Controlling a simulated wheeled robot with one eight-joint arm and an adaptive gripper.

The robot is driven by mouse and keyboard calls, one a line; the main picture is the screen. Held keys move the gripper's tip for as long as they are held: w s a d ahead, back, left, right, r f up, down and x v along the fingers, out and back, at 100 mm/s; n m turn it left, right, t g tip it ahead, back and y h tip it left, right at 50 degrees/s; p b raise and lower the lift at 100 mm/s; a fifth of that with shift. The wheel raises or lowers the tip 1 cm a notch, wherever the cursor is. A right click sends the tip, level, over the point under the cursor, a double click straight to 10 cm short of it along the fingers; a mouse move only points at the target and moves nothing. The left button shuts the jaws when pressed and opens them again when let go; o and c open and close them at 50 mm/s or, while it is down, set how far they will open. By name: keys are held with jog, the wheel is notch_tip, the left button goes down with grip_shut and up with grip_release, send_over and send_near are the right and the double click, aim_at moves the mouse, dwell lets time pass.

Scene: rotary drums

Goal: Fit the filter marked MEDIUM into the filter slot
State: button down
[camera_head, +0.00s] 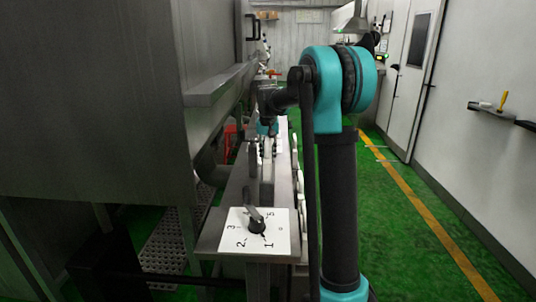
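My gripper (266,150) is far down the narrow metal bench, small in view, at the end of my teal and black arm. It points down close over the bench top. Its fingers are too small and dark to tell whether they are open or shut, or whether they hold anything. No filter marked MEDIUM can be made out, and no lettering of that kind is readable. The filter slot cannot be picked out either; the arm hides part of the bench's right side.
A white dial plate (281,238) with numbers and a dark knob (256,226) sits on the bench's near end. Pale rounded shapes line the bench's right edge. A large steel housing (90,100) stands left. Green floor (405,240) is open on the right, towards the wall.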

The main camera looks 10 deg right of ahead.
jog(key=shift+f, duration=0.7)
jog(key=c, duration=1.2)
grip_release()
jog(key=shift+r, duration=0.1)
jog(key=r, duration=0.4)
jog(key=s+r, duration=0.1)
jog(key=r, duration=0.6)
jog(key=shift+s+a+r, duration=0.15)
jog(key=shift+s+r, duration=0.05)
jog(key=shift+r, duration=0.2)
jog(key=shift+s, duration=0.1)
